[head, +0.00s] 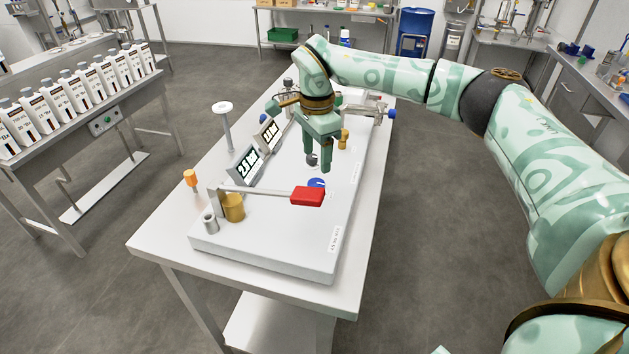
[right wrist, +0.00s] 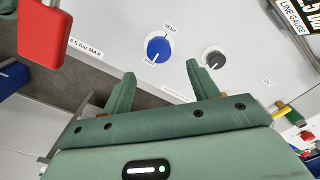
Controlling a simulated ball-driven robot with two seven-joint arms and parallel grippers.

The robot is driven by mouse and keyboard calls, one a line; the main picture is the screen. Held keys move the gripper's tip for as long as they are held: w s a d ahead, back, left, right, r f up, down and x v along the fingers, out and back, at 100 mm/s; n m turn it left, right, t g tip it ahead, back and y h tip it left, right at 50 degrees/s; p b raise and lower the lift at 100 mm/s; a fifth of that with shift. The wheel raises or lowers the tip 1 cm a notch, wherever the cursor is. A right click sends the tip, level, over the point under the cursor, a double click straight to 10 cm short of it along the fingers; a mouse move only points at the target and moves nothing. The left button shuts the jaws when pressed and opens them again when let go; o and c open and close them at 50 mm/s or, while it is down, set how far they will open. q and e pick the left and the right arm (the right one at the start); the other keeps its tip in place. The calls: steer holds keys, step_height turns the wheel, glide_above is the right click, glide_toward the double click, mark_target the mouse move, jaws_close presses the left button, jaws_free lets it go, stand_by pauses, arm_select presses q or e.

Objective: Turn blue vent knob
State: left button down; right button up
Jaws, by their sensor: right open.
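The blue vent knob (head: 316,183) sits on the top of the white panel, partly hidden behind the red handle in the head view. In the right wrist view the blue knob (right wrist: 158,49) is round, has a white pointer line, and lies between the labels VENT and another too small to read. My right gripper (head: 317,163) points down over the panel, just beyond the blue knob. In the right wrist view the open fingers (right wrist: 161,70) are empty, with the blue knob ahead of them, nearer the left finger. No contact shows. My left gripper is not in view.
A red lever handle (head: 307,196) lies close to the knob. A dark grey knob (right wrist: 213,60) sits to its right in the right wrist view. Digital gauges (head: 247,166) and an orange-topped valve (head: 191,179) stand along the left side. The panel rests on a white table (head: 160,240).

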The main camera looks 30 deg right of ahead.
mark_target(317, 182)
step_height(317, 182, down, 8)
steer(key=shift+r+b, duration=0.25)
steer(key=shift+b, duration=0.5)
steer(key=shift+s, duration=0.1)
steer(key=shift+c, duration=0.2)
steer(key=c, duration=0.9)
